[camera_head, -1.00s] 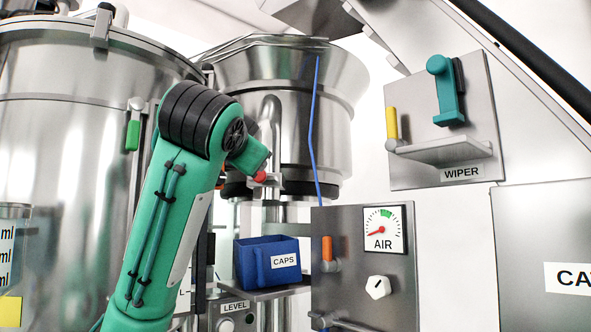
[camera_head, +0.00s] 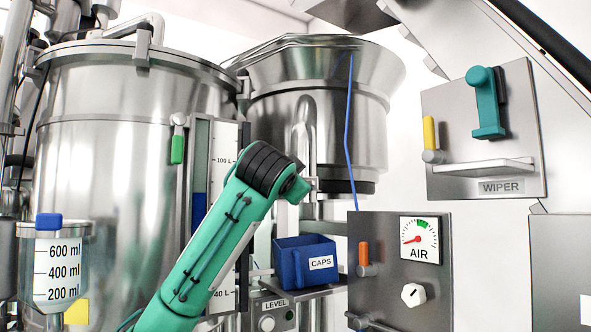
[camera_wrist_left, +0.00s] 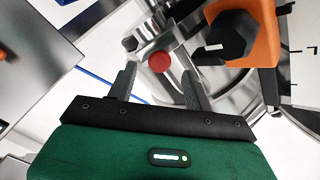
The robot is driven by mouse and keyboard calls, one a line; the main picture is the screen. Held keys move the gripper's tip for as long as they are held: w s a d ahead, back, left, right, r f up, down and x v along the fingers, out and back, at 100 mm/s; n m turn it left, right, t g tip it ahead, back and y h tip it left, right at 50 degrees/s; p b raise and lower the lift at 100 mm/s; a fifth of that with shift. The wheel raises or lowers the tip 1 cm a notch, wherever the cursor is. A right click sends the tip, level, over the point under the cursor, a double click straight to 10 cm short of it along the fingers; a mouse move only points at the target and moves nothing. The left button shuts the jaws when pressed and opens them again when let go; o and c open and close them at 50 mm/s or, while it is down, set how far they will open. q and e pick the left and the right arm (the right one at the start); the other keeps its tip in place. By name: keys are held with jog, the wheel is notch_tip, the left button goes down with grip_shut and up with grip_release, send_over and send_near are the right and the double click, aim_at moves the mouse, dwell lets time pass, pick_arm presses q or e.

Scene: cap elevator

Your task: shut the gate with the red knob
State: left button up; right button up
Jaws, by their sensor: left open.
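The red knob (camera_wrist_left: 159,61) shows in the left wrist view as a round red end on a metal fitting. It lies between and just beyond the two dark fingers of my left gripper (camera_wrist_left: 159,73), which is open. I cannot tell whether a finger touches the fitting. In the head view my green left arm comes up from the bottom and ends below the steel bowl (camera_head: 325,110). There my left fingers and the red knob are hidden behind the arm. The gate itself cannot be made out clearly. My right gripper is in neither view.
An orange block with a black knob (camera_wrist_left: 245,40) is close beside my right finger in the wrist view. A blue CAPS bin (camera_head: 290,262), the AIR panel (camera_head: 385,300) and the WIPER panel (camera_head: 455,110) stand right of my arm. A large steel tank (camera_head: 110,180) stands left.

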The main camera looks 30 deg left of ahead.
pick_arm(q)
jog(key=p+x, duration=0.1)
jog(key=x, duration=0.3)
jog(key=shift+p, duration=0.3)
